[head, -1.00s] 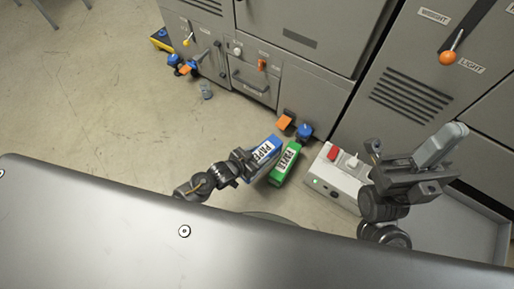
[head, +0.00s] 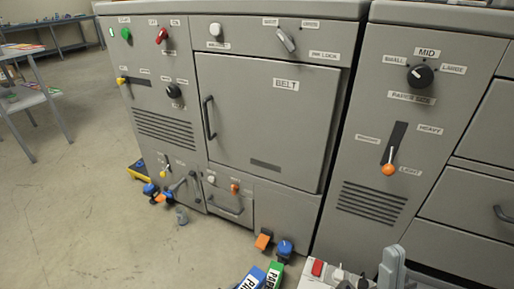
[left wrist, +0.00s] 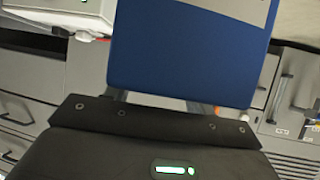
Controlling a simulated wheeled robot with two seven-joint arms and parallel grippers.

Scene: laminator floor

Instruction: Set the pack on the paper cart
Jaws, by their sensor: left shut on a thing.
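A blue pack labelled PAPER (head: 250,279) shows at the bottom edge of the head view, mostly cut off. A green pack (head: 274,275) is just to its right; what it rests on is cut off. In the left wrist view the blue pack (left wrist: 190,50) fills the upper middle. My left gripper (left wrist: 160,98) is shut on it, and the pack hides its fingertips. My right gripper (head: 391,268) is at the bottom right of the head view, partly cut off; its jaw gap is not clear. A grey shelf cart (head: 30,97) with papers stands at the far left, possibly the paper cart.
A large grey machine (head: 265,105) with knobs, levers and a BELT door stands ahead. Orange and blue pedals (head: 285,247) stick out at its foot. A grey box with a red switch (head: 318,267) is beside my right gripper. The floor (head: 70,200) at left is clear.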

